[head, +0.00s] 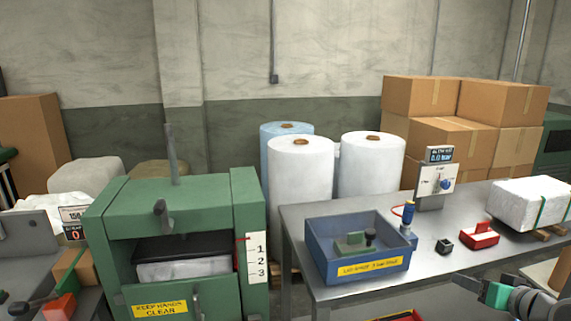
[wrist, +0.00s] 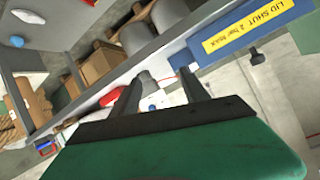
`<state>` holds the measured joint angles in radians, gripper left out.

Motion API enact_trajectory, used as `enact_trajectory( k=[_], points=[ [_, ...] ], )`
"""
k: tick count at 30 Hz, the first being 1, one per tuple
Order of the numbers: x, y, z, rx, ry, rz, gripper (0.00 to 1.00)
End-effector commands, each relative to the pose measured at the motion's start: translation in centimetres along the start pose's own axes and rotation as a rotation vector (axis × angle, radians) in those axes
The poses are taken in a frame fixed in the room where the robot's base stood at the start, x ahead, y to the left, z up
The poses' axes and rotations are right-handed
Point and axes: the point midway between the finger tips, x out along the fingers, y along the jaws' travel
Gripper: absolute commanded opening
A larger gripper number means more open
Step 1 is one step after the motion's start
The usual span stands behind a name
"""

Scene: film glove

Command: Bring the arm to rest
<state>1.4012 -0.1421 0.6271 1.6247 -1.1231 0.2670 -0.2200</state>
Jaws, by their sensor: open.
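My gripper (wrist: 160,86) reaches up from the bottom of the wrist view, with two dark fingers spread apart on a green body. Nothing is held between the fingers. The blue box also shows at the top right of the wrist view (wrist: 236,53). Most of my arm is outside the head view.
The steel table (head: 452,212) carries a red tray (head: 479,236), a small black block (head: 444,246), a dial stand (head: 437,180) and a white wrapped block (head: 530,203). A green press (head: 175,205) stands left. White rolls (head: 300,185) and cartons (head: 440,112) stand behind.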

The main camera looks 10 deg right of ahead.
Motion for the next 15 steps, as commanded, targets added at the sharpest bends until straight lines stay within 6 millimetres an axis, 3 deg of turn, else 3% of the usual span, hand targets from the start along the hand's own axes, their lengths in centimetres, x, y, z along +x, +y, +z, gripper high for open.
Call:
enact_trajectory(
  k=[5,10,13,15],
  points=[
    [-0.3,2.8,6.9,0.166,-0.19,0.109,0.53],
    [-2.7,4.5,14.1,0.35,-0.388,0.25,0.53],
    [-4.8,3.9,18.0,0.453,-0.516,0.339,0.53],
    [-6.2,2.4,20.4,0.508,-0.618,0.398,0.53]
  ],
)
